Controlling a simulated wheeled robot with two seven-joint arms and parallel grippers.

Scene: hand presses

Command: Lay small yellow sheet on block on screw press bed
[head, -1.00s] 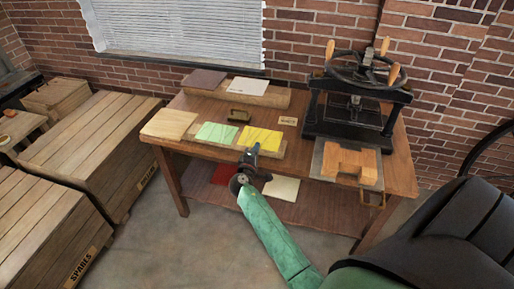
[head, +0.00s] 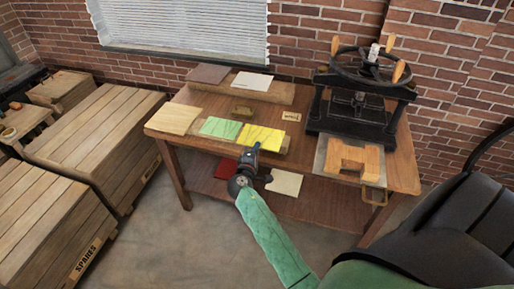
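The small yellow sheet (head: 261,137) lies on a low wooden board near the table's front edge, right of a green sheet. My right gripper (head: 254,148) is at the front edge of the yellow sheet; its fingers are too small to tell whether they are open or touch the sheet. The screw press (head: 360,95) stands at the right back of the table. Its bed (head: 330,172) is a grey plate pulled out toward the front, with a wooden block (head: 355,158) on it. My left gripper is not in view.
A back ledge holds a brown and a white sheet (head: 252,81). Red and cream sheets (head: 285,183) lie on the lower shelf.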

